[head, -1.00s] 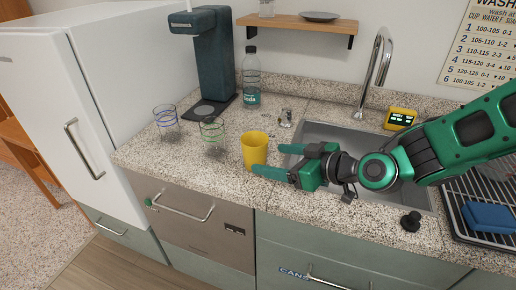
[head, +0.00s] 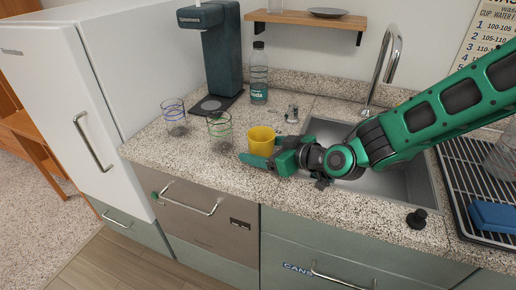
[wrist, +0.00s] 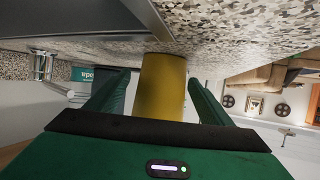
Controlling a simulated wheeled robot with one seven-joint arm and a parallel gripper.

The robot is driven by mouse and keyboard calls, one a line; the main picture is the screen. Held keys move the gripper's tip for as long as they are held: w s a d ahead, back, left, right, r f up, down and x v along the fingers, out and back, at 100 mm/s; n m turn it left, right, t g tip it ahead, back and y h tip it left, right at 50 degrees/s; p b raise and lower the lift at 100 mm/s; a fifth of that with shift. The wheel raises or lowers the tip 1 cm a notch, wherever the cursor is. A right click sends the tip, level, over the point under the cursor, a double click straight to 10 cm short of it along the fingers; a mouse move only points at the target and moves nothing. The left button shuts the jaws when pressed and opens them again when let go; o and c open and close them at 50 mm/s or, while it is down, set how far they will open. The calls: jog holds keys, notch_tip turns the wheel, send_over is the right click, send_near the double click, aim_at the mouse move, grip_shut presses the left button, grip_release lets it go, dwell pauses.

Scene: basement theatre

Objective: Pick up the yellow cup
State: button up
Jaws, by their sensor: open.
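The yellow cup (head: 260,141) stands upright on the speckled counter, left of the sink, in the head view. My gripper (head: 262,156) reaches in from the right, low over the counter, with its fingers on either side of the cup. In the wrist view the yellow cup (wrist: 161,90) fills the space between the two green fingers of my gripper (wrist: 160,95). The fingers are open, with a narrow gap visible on each side of the cup. The far finger is partly hidden behind the cup in the head view.
A soda bottle (head: 259,78) and a dark dispenser (head: 222,55) stand behind. The sink (head: 362,180) lies right, with a dish rack (head: 462,165) beyond.

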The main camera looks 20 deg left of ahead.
jog(key=c, duration=1.2)
jog(key=shift+o, duration=0.2)
jog(key=shift+r, duration=0.15)
